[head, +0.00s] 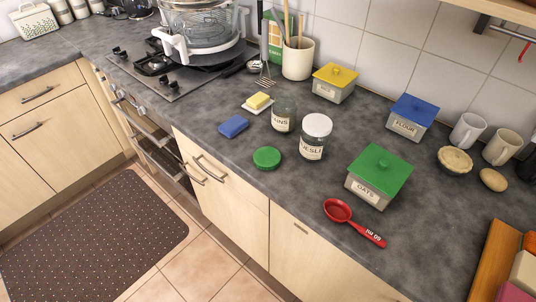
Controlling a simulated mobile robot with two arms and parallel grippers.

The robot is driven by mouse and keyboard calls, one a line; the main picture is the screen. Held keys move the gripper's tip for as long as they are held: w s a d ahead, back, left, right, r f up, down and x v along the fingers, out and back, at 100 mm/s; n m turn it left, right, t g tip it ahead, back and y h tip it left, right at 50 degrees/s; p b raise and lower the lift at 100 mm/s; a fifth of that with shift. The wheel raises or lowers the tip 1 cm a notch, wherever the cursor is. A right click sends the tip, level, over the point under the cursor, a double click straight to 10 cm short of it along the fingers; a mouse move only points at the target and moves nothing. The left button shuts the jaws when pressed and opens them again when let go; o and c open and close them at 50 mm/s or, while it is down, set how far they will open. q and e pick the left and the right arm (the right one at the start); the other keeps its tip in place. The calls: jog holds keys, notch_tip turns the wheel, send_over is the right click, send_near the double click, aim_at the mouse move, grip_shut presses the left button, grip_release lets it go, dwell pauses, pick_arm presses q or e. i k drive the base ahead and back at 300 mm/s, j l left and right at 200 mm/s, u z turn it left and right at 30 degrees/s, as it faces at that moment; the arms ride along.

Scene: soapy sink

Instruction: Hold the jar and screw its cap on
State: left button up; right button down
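A glass jar with a label ending in "NS" (284,116) stands upright on the counter, with no cap seen on its rim. A green round cap (267,158) lies flat on the counter, in front of that jar and apart from it. A second jar, labelled muesli (312,150), stands close to the right of the first and has a white cap (318,125) on it. Neither of my grippers shows in the head view.
A blue sponge (234,126) and a butter dish (258,103) lie left of the jars. A green-lidded oats box (379,176) and a red scoop (354,223) are to the right. A utensil pot (298,60) stands behind. The counter around the green cap is clear.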

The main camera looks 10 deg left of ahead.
aim_at(284, 109)
jog(key=z, duration=0.45)
jog(key=j+z, duration=1)
jog(key=j, duration=0.4)
jog(key=k+j+z, duration=0.15)
jog(key=j, duration=0.7)
jog(key=k+z, duration=0.05)
